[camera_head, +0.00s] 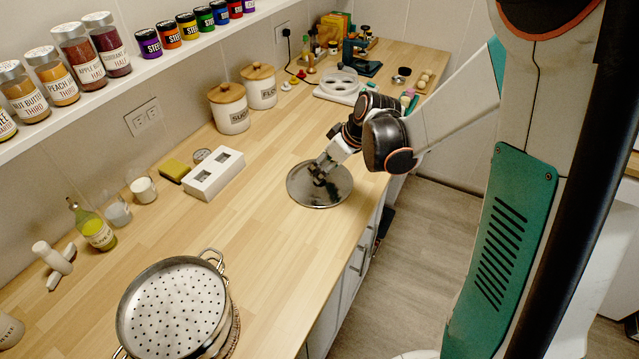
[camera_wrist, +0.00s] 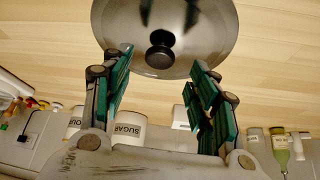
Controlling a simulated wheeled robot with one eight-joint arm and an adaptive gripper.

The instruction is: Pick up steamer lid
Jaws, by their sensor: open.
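The steamer lid (camera_head: 334,192) is a round, shiny metal disc lying on the wooden counter in the head view. In the wrist view the lid (camera_wrist: 205,30) shows at the top, with a dark round knob (camera_wrist: 160,56) near its middle. My gripper (camera_head: 319,174) is over the lid in the head view. In the wrist view my gripper (camera_wrist: 158,65) is open, its green-padded fingers on either side of the knob with gaps between. I cannot tell whether the fingertips touch the lid. The steamer (camera_head: 175,308), a metal pot with a perforated top, stands at the front left.
A white box (camera_head: 214,175) stands left of the lid on the wooden counter (camera_head: 260,240). Sugar and flour canisters (camera_head: 229,108) stand behind it by the wall. A white tray (camera_head: 339,88) lies farther back. The counter between lid and steamer is clear.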

